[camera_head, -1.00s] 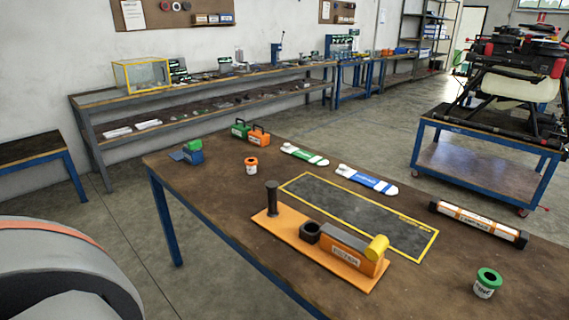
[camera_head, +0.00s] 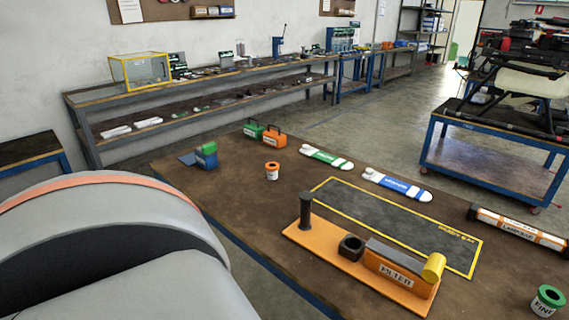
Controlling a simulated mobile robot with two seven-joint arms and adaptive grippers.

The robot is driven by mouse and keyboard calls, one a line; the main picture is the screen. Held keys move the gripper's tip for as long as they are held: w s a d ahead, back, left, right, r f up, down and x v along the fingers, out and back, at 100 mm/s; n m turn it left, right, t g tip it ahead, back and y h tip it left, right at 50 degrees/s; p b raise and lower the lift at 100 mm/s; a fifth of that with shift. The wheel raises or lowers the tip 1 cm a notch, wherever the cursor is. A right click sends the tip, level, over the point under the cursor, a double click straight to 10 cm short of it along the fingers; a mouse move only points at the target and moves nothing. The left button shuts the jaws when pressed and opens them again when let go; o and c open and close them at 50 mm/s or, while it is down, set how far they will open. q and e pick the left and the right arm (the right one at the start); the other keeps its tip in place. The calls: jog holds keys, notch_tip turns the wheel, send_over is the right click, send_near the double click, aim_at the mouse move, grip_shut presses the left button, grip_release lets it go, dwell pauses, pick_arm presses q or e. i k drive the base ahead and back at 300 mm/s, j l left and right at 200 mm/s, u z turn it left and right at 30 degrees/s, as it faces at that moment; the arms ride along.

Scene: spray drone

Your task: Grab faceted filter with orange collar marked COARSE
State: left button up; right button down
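The filter with the orange collar (camera_head: 272,171) is a small white cup with an orange top. It stands upright on the brown worktable (camera_head: 236,215), left of the yellow-outlined mat. Its label is too small to read. A similar filter with a green collar (camera_head: 547,301), marked FINE, stands at the table's front right. An orange fixture (camera_head: 345,262) marked FILTER, with a dark post, a black socket and a yellow knob, sits near the table's front edge. A large grey part of my own arm fills the lower left. Neither gripper is in view.
Green and blue-labelled white tools (camera_head: 326,158) (camera_head: 396,184) lie along the back of the dark mat (camera_head: 400,222). Green and orange boxes (camera_head: 264,134) and a blue-green block (camera_head: 205,156) stand at the far left. An orange-white tube (camera_head: 517,229) lies at the right.

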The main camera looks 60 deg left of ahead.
aim_at(271, 168)
jog(key=j+z, duration=0.15)
jog(key=j, duration=0.15)
jog(key=k+j+z, duration=0.1)
jog(key=j, duration=0.2)
jog(key=k+j+z, duration=0.15)
jog(key=j, duration=0.15)
jog(key=k+j, duration=0.15)
jog(key=j, duration=0.2)
jog(key=k+j+z, duration=0.1)
jog(key=j, duration=0.3)
jog(key=k+j, duration=0.2)
jog(key=j, duration=0.15)
jog(key=k+j+z, duration=0.1)
jog(key=j, duration=0.25)
jog(key=k+j, duration=0.2)
jog(key=j, duration=0.15)
jog(key=z, duration=0.05)
